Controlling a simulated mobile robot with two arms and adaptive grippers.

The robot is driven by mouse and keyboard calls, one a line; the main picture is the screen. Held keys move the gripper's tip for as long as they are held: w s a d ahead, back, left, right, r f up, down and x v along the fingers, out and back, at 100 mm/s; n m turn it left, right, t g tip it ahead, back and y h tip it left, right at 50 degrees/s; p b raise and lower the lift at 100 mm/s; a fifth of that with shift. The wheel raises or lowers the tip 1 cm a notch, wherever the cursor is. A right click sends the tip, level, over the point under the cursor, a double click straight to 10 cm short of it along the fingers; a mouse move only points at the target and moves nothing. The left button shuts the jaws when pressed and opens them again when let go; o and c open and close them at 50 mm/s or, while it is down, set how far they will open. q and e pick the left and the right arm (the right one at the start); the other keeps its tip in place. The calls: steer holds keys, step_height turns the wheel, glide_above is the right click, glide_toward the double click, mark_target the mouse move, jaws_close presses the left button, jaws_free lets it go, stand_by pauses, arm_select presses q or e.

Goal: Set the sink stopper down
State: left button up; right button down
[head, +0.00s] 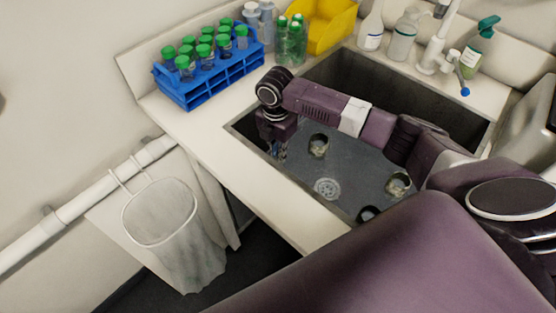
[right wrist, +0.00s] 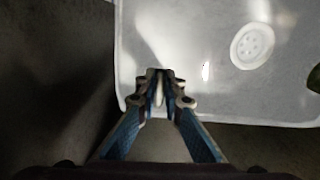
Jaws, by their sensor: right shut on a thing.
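My right gripper (head: 278,155) reaches down inside the left end of the dark sink (head: 352,87). In the right wrist view its two blue fingers (right wrist: 163,78) are shut on a small pale piece (right wrist: 158,95), which I take to be part of the sink stopper; the fingers hide most of it. The gripper points at the sink floor near a side wall; I cannot tell whether the stopper touches the floor. The round drain (head: 327,188) is apart from the gripper, to its right, and also shows in the right wrist view (right wrist: 252,46). My left gripper is not in view.
Two small jars (head: 318,145) (head: 398,184) stand in the sink, and a dark round thing (head: 368,214) is near its front edge. A blue tube rack (head: 205,84), green-capped bottles (head: 290,45), a yellow bin (head: 325,25) and the faucet (head: 437,48) stand around the sink.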

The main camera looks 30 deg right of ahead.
steer(key=shift+f, duration=1.4)
steer(key=shift+f, duration=0.1)
steer(key=c, duration=2.1)
jaws_free()
step_height(320, 180, up, 12)
steer(key=shift+w+a+r, duration=0.1)
steer(key=shift+r, duration=0.05)
